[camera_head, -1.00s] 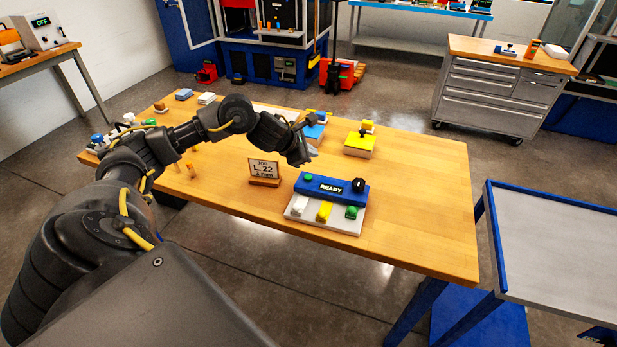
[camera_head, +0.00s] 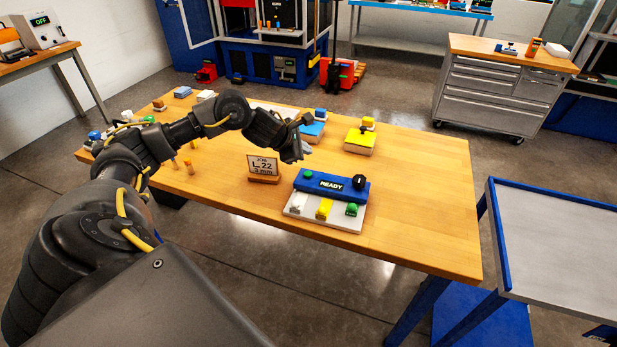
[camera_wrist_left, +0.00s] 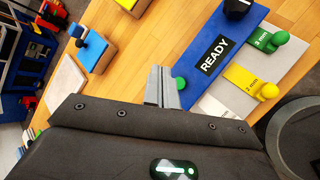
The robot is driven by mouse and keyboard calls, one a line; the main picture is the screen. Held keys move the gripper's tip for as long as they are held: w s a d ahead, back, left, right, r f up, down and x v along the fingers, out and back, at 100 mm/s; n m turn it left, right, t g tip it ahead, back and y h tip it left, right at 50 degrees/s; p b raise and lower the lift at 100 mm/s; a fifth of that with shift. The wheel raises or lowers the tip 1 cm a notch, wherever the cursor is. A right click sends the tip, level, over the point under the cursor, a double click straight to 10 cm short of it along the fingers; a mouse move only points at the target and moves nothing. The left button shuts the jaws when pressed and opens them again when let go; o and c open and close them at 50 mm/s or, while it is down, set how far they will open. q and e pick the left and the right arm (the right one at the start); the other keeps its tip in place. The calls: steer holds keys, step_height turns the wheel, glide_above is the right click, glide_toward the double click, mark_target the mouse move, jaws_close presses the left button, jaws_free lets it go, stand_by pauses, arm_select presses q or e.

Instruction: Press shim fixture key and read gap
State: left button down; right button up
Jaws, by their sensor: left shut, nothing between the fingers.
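The shim fixture is a blue block (camera_head: 345,193) with a display that reads READY (camera_head: 331,185). It has a green key (camera_head: 308,174) at its left and a black knob (camera_head: 359,183) at its right. A white plate (camera_head: 294,211) in front holds a white, a yellow (camera_head: 324,209) and a green shim (camera_head: 351,209). My left gripper (camera_head: 306,150) is shut and empty above the table, behind the fixture's left end. In the left wrist view its fingertips (camera_wrist_left: 164,86) appear beside the green key (camera_wrist_left: 179,83); contact cannot be told. My right gripper is out of view.
A job card (camera_head: 263,166) on a wooden stand is left of the fixture; its small print is unclear. Yellow (camera_head: 359,143) and blue-topped blocks (camera_head: 311,133) stand behind. The table's right side is clear. A grey cart (camera_head: 560,250) stands beyond the right edge.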

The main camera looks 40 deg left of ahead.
mark_target(305, 175)
arm_select(q)
step_height(305, 175, down, 5)
steer(key=b, duration=0.3)
steer(key=shift+f, duration=0.15)
steer(key=shift+f+b, duration=0.35)
steer(key=shift+b, duration=0.3)
stand_by(1.1)
steer(key=shift+f, duration=0.1)
steer(key=shift+f+b, duration=0.3)
steer(key=shift+b, duration=0.25)
